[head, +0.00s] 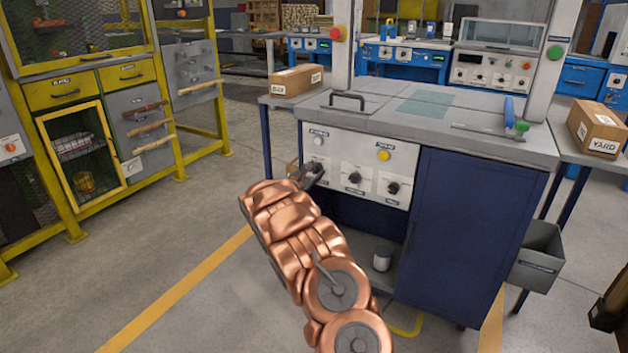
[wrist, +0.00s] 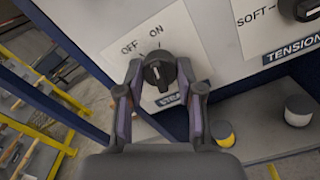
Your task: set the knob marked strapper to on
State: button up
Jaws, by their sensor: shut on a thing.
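The strapper knob (wrist: 158,71) is a dark round knob on a white plate, with OFF and ON printed above it in the wrist view. Its label is partly covered and only the start shows. My gripper (wrist: 160,80) has one finger on each side of the knob and is shut on it. A pale mark shows on the knob, but I cannot tell clearly which word it points at. In the head view my gripper (head: 312,173) is at the left of the control panel (head: 345,155) and hides this knob.
The tension knob (wrist: 304,10) is to the right, with another knob (head: 393,187) beyond it. A white button (head: 318,141) and a yellow button (head: 383,155) are above. The blue cabinet door (head: 465,225) is at the right. Floor (head: 190,215) at the left is clear.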

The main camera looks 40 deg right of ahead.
jog(key=shift+f+m+b, duration=0.2)
jog(key=shift+m+b, duration=1.2)
jog(key=shift+b, duration=0.05)
jog(key=shift+r, duration=0.1)
jog(key=o, duration=1.1)
jog(key=shift+o, duration=0.2)
jog(key=shift+r, duration=0.1)
jog(key=v, duration=1.2)
